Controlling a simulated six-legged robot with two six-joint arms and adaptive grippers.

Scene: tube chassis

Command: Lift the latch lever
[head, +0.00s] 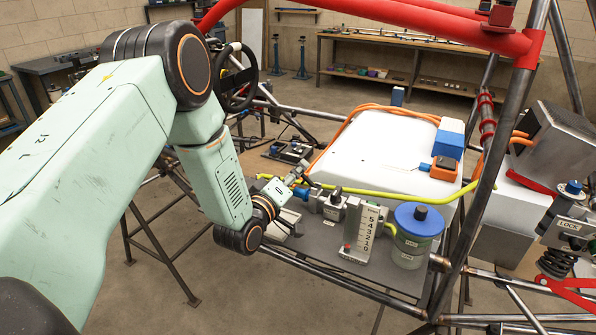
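I cannot tell for sure which part is the latch lever. A red lever (531,183) sits at the right, beside a grey metal box, and a second red handle (572,291) is lower down. A grey block marked LOCK (570,227) with a blue knob is between them. My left gripper (299,172) is small and partly hidden at the end of my pale green arm, near the yellow hose and far left of the red levers. Its fingers do not show clearly. My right gripper is out of view.
A white box (385,150) with orange and blue connectors fills the middle. Dark chassis tubes and a red top tube (430,22) surround these parts.

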